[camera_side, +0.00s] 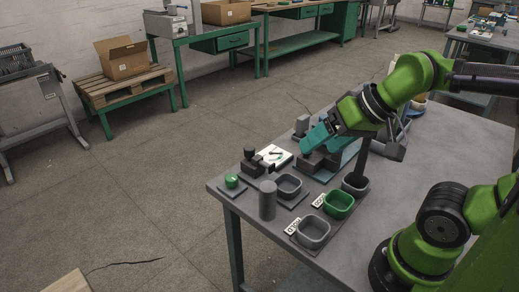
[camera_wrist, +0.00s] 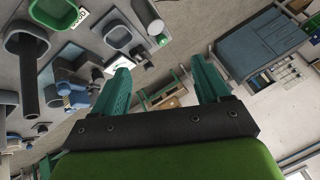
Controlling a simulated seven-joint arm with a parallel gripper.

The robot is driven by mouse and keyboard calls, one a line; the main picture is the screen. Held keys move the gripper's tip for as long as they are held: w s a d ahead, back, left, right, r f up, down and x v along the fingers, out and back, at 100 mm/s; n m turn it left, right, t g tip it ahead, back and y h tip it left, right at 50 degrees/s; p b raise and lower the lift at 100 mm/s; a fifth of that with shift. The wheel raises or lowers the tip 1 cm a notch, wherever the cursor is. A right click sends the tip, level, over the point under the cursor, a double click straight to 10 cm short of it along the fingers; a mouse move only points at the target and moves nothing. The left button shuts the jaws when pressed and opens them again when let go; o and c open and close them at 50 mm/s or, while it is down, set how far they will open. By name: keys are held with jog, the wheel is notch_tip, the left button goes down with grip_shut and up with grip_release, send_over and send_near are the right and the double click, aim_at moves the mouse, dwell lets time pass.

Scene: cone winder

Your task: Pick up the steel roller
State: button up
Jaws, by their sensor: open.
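A plain grey cylinder, which looks like the steel roller (camera_side: 267,200), stands upright near the left front edge of the table, beside the grey bins. It also appears at the top of the wrist view (camera_wrist: 147,17). My gripper (camera_side: 312,140) is above the table, farther back and to the right of the roller, with its teal fingers pointing left. In the wrist view my gripper (camera_wrist: 158,64) has its two fingers spread wide with nothing between them. The roller is well apart from the fingers.
A green bin (camera_side: 339,204) and a grey bin (camera_side: 313,232) stand right of the roller. A dark rod (camera_side: 361,160) rises from another bin. A green round piece (camera_side: 231,181) sits on a plate to the left. Dark fixtures (camera_side: 316,160) lie below my gripper.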

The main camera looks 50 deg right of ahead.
jog(key=n+g+h, duration=0.2)
jog(key=n+g, duration=0.5)
jog(key=n, duration=0.1)
send_over(268, 186)
notch_tip(268, 186, down, 4)
jog(key=f, duration=1)
jog(key=shift+s+a+f, duration=0.1)
jog(key=shift+a+f, duration=0.2)
jog(key=shift+d+f, duration=0.15)
jog(key=shift+f, duration=1.2)
jog(key=shift+d+f, duration=0.15)
jog(key=shift+f, duration=1.15)
jog(key=c, duration=1.3)
